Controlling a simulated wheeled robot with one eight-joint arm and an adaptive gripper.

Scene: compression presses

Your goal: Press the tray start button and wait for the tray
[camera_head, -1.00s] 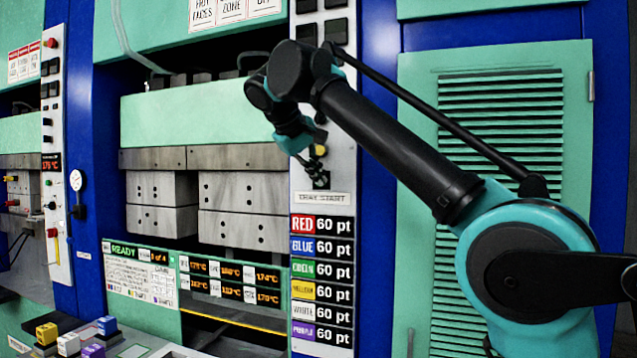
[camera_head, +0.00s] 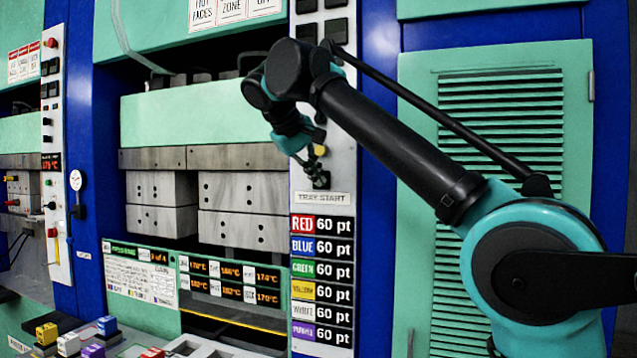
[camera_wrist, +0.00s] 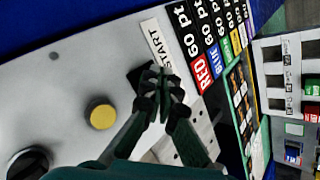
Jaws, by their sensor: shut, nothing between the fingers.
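The TRAY START label (camera_head: 323,198) is on the white control panel at the right side of the press, in the head view. My gripper (camera_head: 319,181) is shut and empty, with its fingertips against or very near the panel just above the label.
A yellow button (camera_wrist: 102,114) and a black knob (camera_wrist: 28,162) sit on the same panel near my fingers. A green-lettered status display (camera_head: 130,250) and the press plates (camera_head: 245,193) are to the left. Several coloured blocks stand at lower left.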

